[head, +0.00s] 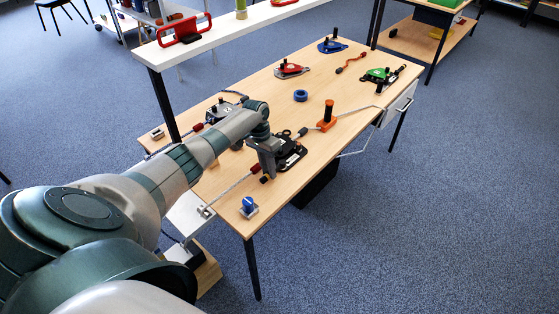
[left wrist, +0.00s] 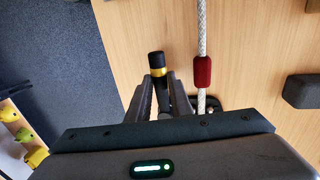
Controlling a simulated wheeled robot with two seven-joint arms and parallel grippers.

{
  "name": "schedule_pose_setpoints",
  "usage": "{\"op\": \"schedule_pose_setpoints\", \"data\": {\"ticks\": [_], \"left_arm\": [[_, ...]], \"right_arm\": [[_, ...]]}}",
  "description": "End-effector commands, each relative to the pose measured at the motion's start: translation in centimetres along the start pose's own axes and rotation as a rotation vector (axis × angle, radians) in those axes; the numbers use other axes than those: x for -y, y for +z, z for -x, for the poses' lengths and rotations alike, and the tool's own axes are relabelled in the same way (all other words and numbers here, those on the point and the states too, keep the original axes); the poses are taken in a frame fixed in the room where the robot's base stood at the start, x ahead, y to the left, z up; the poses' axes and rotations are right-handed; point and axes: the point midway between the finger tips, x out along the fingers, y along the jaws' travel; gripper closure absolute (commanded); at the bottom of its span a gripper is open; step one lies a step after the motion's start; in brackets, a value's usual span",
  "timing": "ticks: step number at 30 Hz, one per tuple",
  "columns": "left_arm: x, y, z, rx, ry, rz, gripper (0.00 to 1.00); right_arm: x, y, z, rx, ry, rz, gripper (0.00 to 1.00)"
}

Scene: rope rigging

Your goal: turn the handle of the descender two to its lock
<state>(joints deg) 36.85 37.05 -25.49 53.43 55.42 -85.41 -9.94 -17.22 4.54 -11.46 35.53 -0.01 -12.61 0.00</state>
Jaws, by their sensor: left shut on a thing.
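A black descender (head: 292,154) sits on the near part of the wooden table, with a white rope running to it. My left gripper (head: 266,174) is over its near left side, pointing down. In the left wrist view my left gripper (left wrist: 163,92) is shut on the descender's handle (left wrist: 157,61), a dark bar with a gold band and black end. The handle lies beside the rope (left wrist: 202,32) with its red sleeve (left wrist: 202,72), apart from it. My gripper body hides most of the descender there. No number shows on it. My right gripper is not in view.
An orange piece with an upright post (head: 327,121) is just right of the held descender. A blue-knobbed block (head: 249,206) is at the near corner. Red (head: 291,69), blue (head: 331,46) and green (head: 380,76) devices sit farther back.

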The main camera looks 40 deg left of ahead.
Motion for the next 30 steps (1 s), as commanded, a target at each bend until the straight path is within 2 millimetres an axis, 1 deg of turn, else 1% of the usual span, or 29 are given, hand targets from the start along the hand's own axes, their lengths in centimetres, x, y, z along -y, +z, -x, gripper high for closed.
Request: {"op": "schedule_pose_setpoints", "data": {"ticks": [5, 14, 15, 17, 18, 26, 30], "left_arm": [[0.56, 0.36, 0.14, 0.003, -0.001, -0.015, 1.00], [0.61, 0.37, 0.18, 0.003, -0.002, -0.017, 1.00], [0.61, 0.37, 0.18, 0.003, -0.002, -0.017, 0.78], [0.60, 0.36, 0.18, 0.002, -0.002, -0.017, 0.64], [0.60, 0.36, 0.18, 0.002, -0.002, -0.016, 0.62], [0.55, 0.36, 0.14, 0.003, -0.001, -0.015, 0.62], [0.57, 0.34, 0.45, 0.002, -0.001, -0.015, 0.62]], "right_arm": [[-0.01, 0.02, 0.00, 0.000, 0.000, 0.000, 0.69], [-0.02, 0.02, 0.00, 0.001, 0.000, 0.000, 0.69], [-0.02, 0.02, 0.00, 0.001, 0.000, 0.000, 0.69], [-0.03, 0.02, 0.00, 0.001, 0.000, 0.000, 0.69], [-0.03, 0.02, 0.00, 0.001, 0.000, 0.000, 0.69], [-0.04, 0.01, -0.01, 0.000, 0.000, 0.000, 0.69], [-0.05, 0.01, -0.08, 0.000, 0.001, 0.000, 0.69]]}}
